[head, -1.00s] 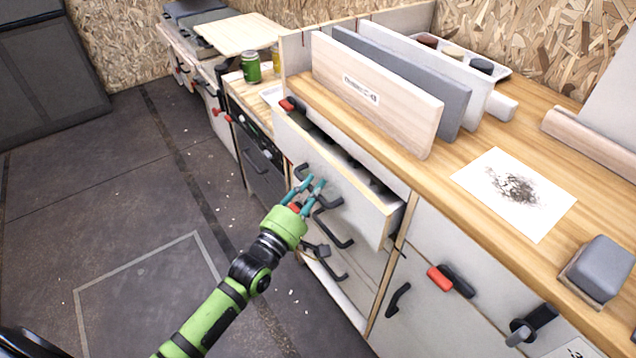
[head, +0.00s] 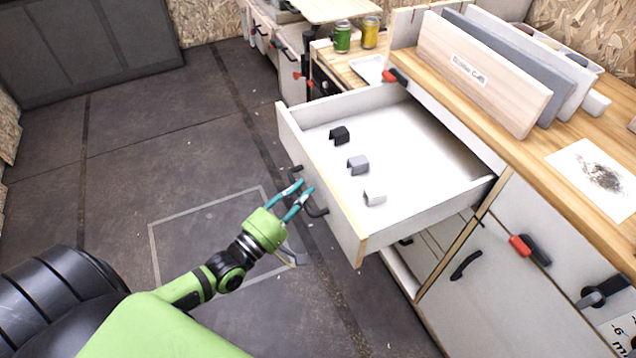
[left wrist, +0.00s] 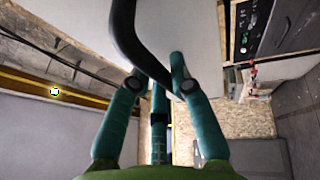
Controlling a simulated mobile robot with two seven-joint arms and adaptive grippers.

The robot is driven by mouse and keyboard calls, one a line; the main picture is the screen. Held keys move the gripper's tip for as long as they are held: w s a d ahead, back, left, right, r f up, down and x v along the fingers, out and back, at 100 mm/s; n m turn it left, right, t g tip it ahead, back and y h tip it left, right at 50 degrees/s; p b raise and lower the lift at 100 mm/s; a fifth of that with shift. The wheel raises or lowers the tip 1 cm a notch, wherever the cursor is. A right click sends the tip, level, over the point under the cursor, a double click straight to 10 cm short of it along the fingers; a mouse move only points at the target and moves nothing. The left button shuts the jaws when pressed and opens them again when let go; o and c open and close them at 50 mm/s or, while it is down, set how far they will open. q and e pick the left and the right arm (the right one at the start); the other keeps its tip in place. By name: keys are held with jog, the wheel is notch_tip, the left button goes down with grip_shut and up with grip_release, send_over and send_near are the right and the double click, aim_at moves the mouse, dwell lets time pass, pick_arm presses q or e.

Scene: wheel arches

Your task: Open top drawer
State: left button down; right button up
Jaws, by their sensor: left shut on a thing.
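The top drawer (head: 432,212) is pulled far out of the wooden-topped cabinet, and its white inside shows. A black block (head: 340,135), a grey block (head: 358,165) and a white block (head: 375,198) lie apart on its floor. My left gripper (head: 300,194), with teal fingers, is at the drawer's black handle (head: 318,211) on the front panel. In the left wrist view the fingers (left wrist: 155,85) are around the dark curved handle (left wrist: 128,35). The fingers hide part of the handle. My right gripper is not in view.
The worktop bears upright boards (head: 485,70) and a printed sheet (head: 597,175). A green can (head: 342,37) and a yellow can (head: 370,32) stand on the lower counter behind. The floor (head: 150,150) left of the drawer is clear.

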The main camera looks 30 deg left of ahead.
pick_arm(q)
jog(key=s+a, duration=0.1)
jog(key=s, duration=0.1)
jog(key=s+a, duration=0.2)
jog(key=shift+a+p, duration=0.1)
jog(key=shift+p, duration=0.2)
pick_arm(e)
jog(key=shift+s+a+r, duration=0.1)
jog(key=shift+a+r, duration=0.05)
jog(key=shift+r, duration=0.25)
pick_arm(q)
jog(key=c, duration=1.1)
grip_release()
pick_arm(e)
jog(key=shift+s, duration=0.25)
